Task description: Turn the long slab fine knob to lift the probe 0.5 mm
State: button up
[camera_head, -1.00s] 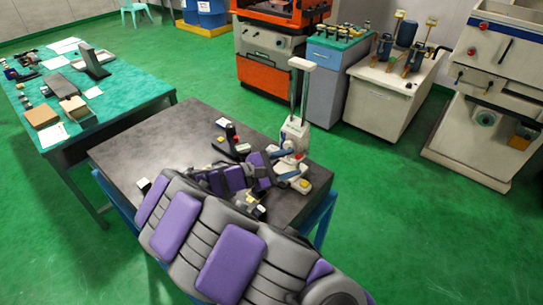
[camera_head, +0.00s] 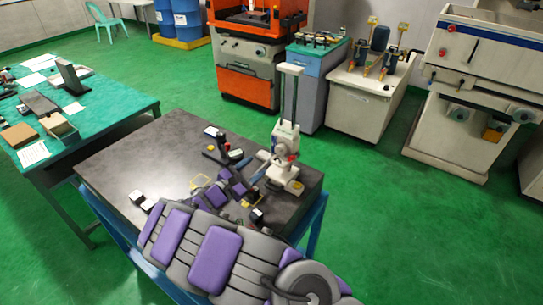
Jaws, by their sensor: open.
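A white measuring instrument with a tall twin-rod column (camera_head: 285,140) stands upright at the right part of the dark slab-topped table (camera_head: 130,158). It has small red and yellow parts low down. The long slab fine knob and the probe tip are too small to tell apart here. My purple and grey arm reaches across the table's front. My gripper (camera_head: 258,174) is open just left of the instrument's base, its bluish fingers apart. I cannot tell whether a finger touches the instrument.
A small dark stand (camera_head: 222,146) with a red part is behind my gripper. A small black-and-white block (camera_head: 137,197) lies at the table's front left. The table's left part is clear. A green bench (camera_head: 110,108) stands left; machines line the back.

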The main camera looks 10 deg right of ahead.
aim_at(278, 152)
jog(key=x, duration=0.6)
jog(key=s+d+b+x, duration=0.1)
jog(key=x, duration=0.2)
jog(key=shift+w+d, duration=0.2)
jog(key=shift+w, duration=0.1)
jog(key=shift+w+a+r, duration=0.1)
jog(key=shift+w+a, duration=0.05)
jog(key=shift+w, duration=0.2)
jog(key=shift+d, duration=0.5)
jog(key=shift+c, duration=1.2)
jog(key=shift+a, duration=0.1)
jog(key=c, duration=0.5)
jog(key=shift+m+b, duration=0.8)
jog(key=shift+c, duration=0.2)
jog(key=shift+m+b, duration=0.65)
jog(key=shift+m, duration=0.25)
